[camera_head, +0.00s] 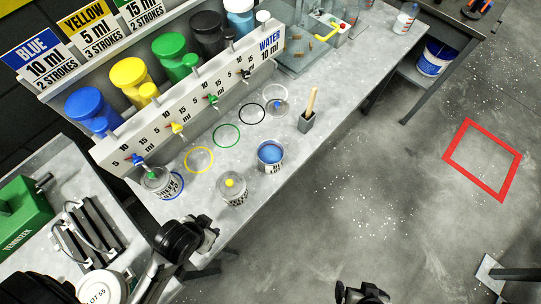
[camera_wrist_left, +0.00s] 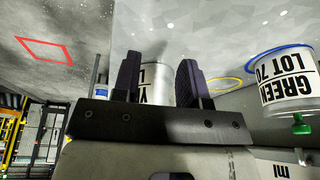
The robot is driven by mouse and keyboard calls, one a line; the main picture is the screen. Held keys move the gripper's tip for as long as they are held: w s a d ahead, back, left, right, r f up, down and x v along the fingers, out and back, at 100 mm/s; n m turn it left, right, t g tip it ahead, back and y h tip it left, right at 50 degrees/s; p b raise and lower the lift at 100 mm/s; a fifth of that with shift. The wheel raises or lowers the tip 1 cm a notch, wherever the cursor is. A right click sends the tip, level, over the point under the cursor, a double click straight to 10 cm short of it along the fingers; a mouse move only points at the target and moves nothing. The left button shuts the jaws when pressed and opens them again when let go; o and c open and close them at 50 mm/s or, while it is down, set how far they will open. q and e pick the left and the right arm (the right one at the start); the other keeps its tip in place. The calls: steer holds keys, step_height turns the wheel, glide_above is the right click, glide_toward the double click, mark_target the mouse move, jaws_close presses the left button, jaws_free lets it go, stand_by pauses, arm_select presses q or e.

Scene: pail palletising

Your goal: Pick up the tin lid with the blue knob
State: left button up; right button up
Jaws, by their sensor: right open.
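A pale round lid (camera_head: 277,93) with a small, dark bluish knob lies at the far end of the row of rings on the bench; its details are small. An open tin of blue paint (camera_head: 270,157) stands nearer, without a lid. A tin with a yellow-knobbed lid (camera_head: 233,188) stands near the front edge. It also shows past my left fingers in the left wrist view (camera_wrist_left: 158,85). My left gripper (camera_head: 207,238), fingers apart and empty, is off the bench edge near that tin. My right gripper (camera_head: 361,292) is open and empty over the floor, far from the blue-knobbed lid.
A green-labelled tin (camera_head: 155,180) stands at the blue ring and shows in the left wrist view (camera_wrist_left: 285,80). A dispenser rack (camera_head: 190,110) lines the bench back. A brush in a grey holder (camera_head: 307,118) stands near the lid.

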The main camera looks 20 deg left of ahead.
stand_by(0.3)
arm_select(q)
steer(key=o, duration=1.1)
